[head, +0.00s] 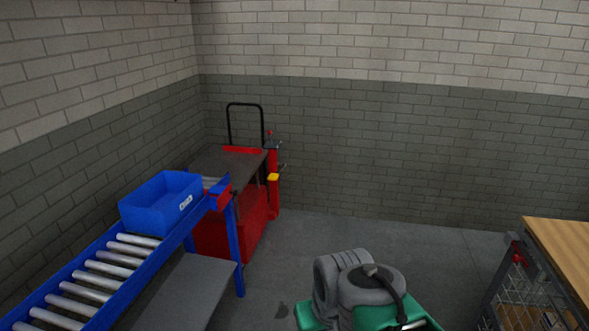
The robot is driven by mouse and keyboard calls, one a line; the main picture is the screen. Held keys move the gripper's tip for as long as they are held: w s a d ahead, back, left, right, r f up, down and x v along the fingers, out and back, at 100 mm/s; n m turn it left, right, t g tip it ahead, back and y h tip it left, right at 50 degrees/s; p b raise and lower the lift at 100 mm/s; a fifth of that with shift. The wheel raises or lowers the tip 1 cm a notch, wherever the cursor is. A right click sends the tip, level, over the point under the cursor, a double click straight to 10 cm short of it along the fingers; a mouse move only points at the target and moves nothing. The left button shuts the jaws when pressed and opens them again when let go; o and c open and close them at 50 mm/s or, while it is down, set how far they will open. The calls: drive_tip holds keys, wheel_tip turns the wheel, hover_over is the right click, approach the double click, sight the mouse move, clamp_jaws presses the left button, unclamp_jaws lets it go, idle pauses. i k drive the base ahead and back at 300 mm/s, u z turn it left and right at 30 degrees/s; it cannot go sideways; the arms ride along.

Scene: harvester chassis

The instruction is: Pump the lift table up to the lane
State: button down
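The red lift table (235,232) stands in the back left corner, just past the far end of the roller lane (103,270). Its dark top (236,164) looks empty. A black push handle (245,104) rises at its back. A red upright with a yellow pedal-like part (273,177) is on its right side. I cannot tell exactly how the top's height compares with the rollers. A blue bin (160,206) sits on the lane near its far end, by a red end piece (221,194). My gripper is not in view; only my own grey and green parts show at the bottom.
A grey shelf (187,290) is under the lane, and a blue leg (235,250) stands at its right. A wood-topped bench (567,250) with wire mesh sides is at the right edge. Grey floor (400,245) is clear between lane and bench, up to the brick wall.

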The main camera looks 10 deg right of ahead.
sight(274, 177)
drive_tip(key=z, duration=0.7)
drive_tip(key=i, duration=3)
drive_tip(key=u, duration=1.4)
drive_tip(key=i, duration=0.9)
drive_tip(key=u, duration=0.8)
